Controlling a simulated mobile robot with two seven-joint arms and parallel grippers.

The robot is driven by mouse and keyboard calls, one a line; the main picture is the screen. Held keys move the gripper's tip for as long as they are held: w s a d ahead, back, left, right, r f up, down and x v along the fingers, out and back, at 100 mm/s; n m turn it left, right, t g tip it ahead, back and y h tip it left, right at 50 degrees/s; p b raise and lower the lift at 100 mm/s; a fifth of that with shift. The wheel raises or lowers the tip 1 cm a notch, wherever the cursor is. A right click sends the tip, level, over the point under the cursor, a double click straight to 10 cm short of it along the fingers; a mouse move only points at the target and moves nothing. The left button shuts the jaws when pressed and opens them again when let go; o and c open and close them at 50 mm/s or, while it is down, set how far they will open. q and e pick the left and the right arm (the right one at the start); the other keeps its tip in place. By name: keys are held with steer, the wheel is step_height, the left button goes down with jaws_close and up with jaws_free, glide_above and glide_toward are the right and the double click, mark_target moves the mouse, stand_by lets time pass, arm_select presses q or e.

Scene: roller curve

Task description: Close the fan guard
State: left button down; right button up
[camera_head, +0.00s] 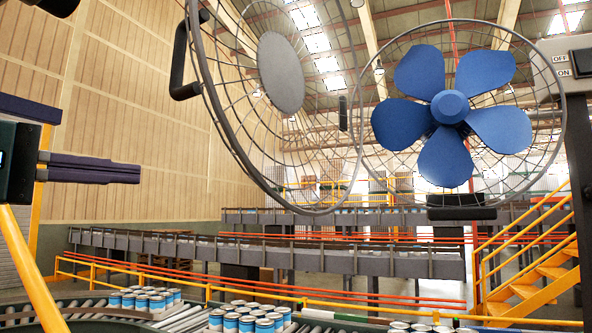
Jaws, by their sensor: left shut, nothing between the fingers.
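The fan guard (281,72), a round wire cage with a grey centre disc, stands swung open in the upper middle of the view. A black handle (183,65) sits on its left rim. To its right, the blue five-bladed fan (449,107) is exposed in front of its rear wire cage (556,130). My left gripper (138,173) is at the left edge, shut and empty, with dark fingers pointing right. In the picture it is below and left of the handle, apart from the guard. My right gripper is not in view.
A switch box (553,72) marked OFF and ON is at the upper right, beside a dark post (580,190). Below are roller conveyors with several cans (255,322), orange railings and yellow stairs (530,285). The space between my left gripper and the guard looks clear.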

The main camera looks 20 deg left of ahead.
arm_select(q)
steer(key=w+d+p, duration=0.6)
steer(key=d+p, duration=0.1)
steer(key=p, duration=0.2)
steer(key=shift+w+d, duration=0.2)
steer(key=shift+w, duration=0.2)
